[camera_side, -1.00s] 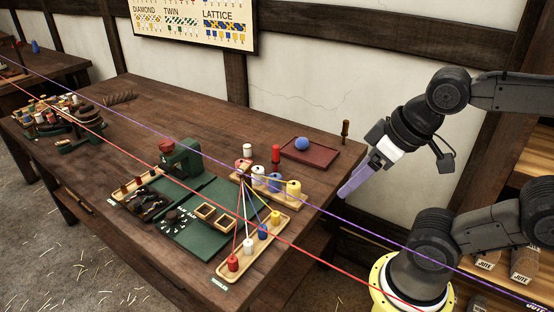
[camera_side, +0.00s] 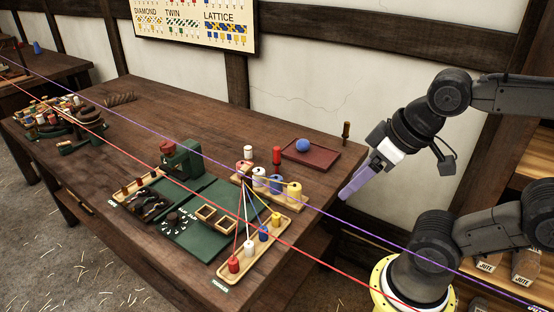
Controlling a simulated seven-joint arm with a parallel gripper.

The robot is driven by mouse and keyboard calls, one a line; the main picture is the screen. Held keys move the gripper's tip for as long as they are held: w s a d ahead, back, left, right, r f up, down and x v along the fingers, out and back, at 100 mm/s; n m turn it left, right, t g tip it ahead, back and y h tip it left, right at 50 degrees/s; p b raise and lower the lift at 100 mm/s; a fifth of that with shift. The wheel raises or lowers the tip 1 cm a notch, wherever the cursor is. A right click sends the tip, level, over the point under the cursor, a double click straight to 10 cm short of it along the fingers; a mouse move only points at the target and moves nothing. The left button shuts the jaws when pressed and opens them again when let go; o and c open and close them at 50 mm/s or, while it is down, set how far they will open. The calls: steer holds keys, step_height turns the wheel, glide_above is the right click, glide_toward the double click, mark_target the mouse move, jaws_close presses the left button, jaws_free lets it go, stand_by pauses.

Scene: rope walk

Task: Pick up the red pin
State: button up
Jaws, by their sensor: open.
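A slim upright red piece (camera_side: 276,155) stands on the table in front of the brown-red tray. A shorter red peg (camera_side: 233,265), with a cord rising from it, stands at the near end of a pale wooden rack (camera_side: 262,247). I cannot tell from the picture which of the two is the red pin. My gripper (camera_side: 343,195), with lavender fingers, hangs past the table's right edge, tilted down to the left. It is open, holds nothing, and is well apart from both red pieces.
White, blue and yellow pegs with cords share the rack. Several spools (camera_side: 259,178) stand on a wooden holder behind it. The dark red tray (camera_side: 311,153) holds a blue ball (camera_side: 302,144). Long purple and red lines cross the view.

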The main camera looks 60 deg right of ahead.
steer(key=w+d+r+m, duration=0.2)
steer(key=w+r+m, duration=0.2)
steer(key=w+r, duration=0.65)
steer(key=m+g, duration=0.6)
steer(key=m, duration=0.1)
glide_above(277, 148)
step_height(277, 148, down, 17)
step_height(277, 148, down, 7)
steer(key=shift+d+r, duration=0.1)
steer(key=shift+r, duration=0.1)
steer(key=shift+w+f, duration=0.1)
steer(key=shift+f, duration=3.05)
jaws_close()
